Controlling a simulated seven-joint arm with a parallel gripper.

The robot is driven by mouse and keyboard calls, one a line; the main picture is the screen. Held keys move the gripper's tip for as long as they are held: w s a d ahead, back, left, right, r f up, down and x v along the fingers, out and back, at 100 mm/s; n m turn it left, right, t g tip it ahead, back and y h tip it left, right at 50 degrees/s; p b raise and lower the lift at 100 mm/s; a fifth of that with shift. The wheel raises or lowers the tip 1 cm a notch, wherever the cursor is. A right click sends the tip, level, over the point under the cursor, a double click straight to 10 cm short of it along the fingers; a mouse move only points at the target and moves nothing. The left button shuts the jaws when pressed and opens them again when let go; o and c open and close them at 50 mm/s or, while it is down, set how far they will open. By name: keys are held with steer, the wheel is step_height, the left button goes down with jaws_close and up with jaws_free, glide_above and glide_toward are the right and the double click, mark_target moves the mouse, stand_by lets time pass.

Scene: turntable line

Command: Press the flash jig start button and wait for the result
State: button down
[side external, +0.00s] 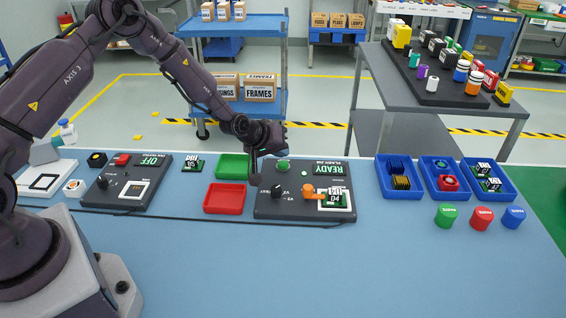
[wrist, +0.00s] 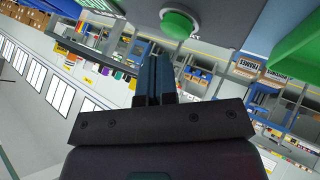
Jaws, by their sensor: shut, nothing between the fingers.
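The flash jig (side external: 300,205) is a dark grey box on the blue bench, with a display reading READY (side external: 328,168). Its green start button (side external: 283,166) is at the back left of its top. The button also shows in the wrist view (wrist: 178,24), just beyond my fingertips. A board marked 04 (side external: 334,200) lies in the jig beside an orange clamp (side external: 312,191). A black knob (side external: 277,191) stands on the jig. My gripper (side external: 254,178) is shut and empty, pointing down just left of the button. Contact with the button is not visible.
A green tray (side external: 232,167) and red tray (side external: 224,198) sit left of the jig. Another dark box (side external: 129,190) reads OFF. Blue bins (side external: 398,192) with parts stand to the right, with coloured caps (side external: 481,218) in front.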

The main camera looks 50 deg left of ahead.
mark_target(281, 163)
steer(key=shift+f, duration=0.1)
stand_by(0.7)
steer(key=shift+f, duration=0.3)
steer(key=shift+f, duration=0.45)
stand_by(0.6)
stand_by(0.4)
steer(key=shift+r, duration=0.85)
steer(key=shift+r, duration=2.5)
